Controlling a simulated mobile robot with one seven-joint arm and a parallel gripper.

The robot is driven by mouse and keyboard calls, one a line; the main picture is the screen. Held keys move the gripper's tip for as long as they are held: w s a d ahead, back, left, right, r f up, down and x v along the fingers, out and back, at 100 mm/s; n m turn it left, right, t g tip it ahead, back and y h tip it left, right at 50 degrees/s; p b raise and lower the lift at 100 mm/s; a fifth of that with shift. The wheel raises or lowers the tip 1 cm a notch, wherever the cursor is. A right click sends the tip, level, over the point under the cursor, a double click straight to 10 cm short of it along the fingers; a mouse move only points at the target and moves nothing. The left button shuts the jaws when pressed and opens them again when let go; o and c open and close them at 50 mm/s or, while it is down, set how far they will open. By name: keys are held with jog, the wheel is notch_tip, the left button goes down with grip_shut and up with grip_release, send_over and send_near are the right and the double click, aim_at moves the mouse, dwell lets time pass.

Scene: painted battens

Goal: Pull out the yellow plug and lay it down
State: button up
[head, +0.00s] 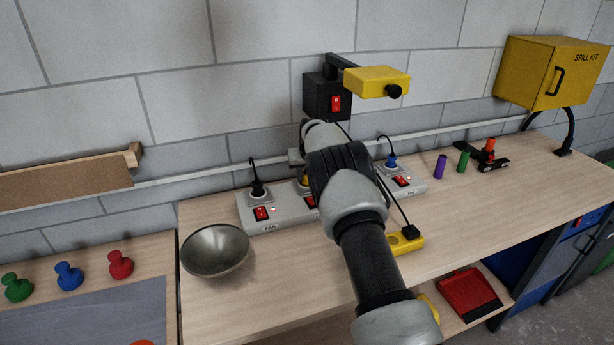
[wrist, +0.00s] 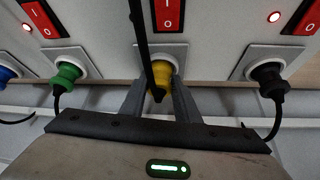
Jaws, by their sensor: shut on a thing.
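The yellow plug (wrist: 163,66) sits in its socket on the grey power strip (head: 285,220), below a red rocker switch in the wrist view. A little of the yellow plug (head: 305,181) shows in the head view beside my arm. My gripper (wrist: 160,84) is shut on the yellow plug, one finger on each side of it. A black cord crosses in front of the plug in the wrist view. My arm hides much of the strip's middle in the head view.
A black plug (wrist: 268,77) and a green plug (wrist: 67,76) sit on either side; a blue plug (head: 391,160) is farther along. A metal bowl (head: 216,250) stands at the bench's front left. A yellow block (head: 405,243) lies right of my arm. Bare bench (head: 480,205) lies to the right.

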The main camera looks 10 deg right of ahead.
jog(key=shift+r+p, duration=0.5)
jog(key=shift+r, duration=0.9)
